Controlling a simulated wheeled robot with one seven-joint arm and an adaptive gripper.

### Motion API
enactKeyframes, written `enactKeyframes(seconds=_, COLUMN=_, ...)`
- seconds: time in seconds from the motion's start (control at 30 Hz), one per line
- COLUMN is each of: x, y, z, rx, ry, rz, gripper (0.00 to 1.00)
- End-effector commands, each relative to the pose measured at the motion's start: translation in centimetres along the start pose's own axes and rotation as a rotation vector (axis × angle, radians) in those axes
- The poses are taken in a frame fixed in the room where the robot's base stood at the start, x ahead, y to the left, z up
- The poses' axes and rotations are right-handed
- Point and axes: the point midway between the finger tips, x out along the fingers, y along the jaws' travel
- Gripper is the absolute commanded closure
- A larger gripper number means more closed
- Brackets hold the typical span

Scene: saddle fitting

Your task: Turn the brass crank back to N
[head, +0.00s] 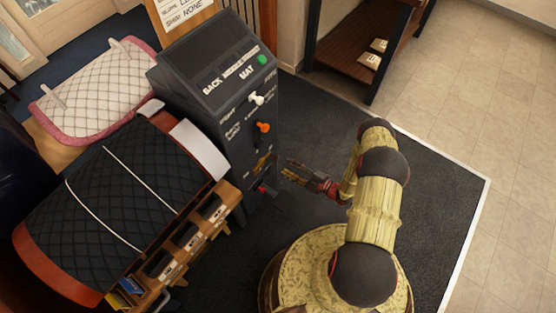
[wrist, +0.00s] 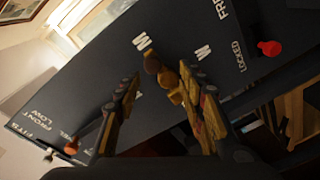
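The brass crank (head: 263,163) is on the front of the dark console, low down. In the wrist view the brass crank (wrist: 158,68) shows between and just beyond my fingertips, its rounded end by a white letter that looks like W or M. Another letter, perhaps N, is right of it. My gripper (head: 289,171) is just right of the console, pointing at it. In the wrist view my gripper (wrist: 160,72) has its two fingers spread apart. The right finger is close to the crank; I cannot tell if it touches.
The console (head: 205,90) also carries a green button (head: 262,60), a white knob (head: 257,98), an orange knob (head: 263,127) and a red knob (head: 262,188). A black quilted pad (head: 110,190) lies left of it. Dark mat (head: 430,200) is clear on the right.

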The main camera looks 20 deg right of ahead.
Motion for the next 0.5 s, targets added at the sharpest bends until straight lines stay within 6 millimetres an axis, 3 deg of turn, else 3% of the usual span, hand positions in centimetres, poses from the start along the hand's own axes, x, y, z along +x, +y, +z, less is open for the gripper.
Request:
enactKeyframes(seconds=0.2, x=0.0, y=1.0, z=0.1, rx=0.206, ry=-0.002, rz=0.039, gripper=0.60)
enactKeyframes(seconds=0.37, x=0.9, y=0.9, z=0.1, rx=0.228, ry=0.000, rz=0.037, gripper=0.60)
enactKeyframes(seconds=0.5, x=2.8, y=0.9, z=0.0, rx=0.226, ry=0.002, rz=0.034, gripper=0.60)
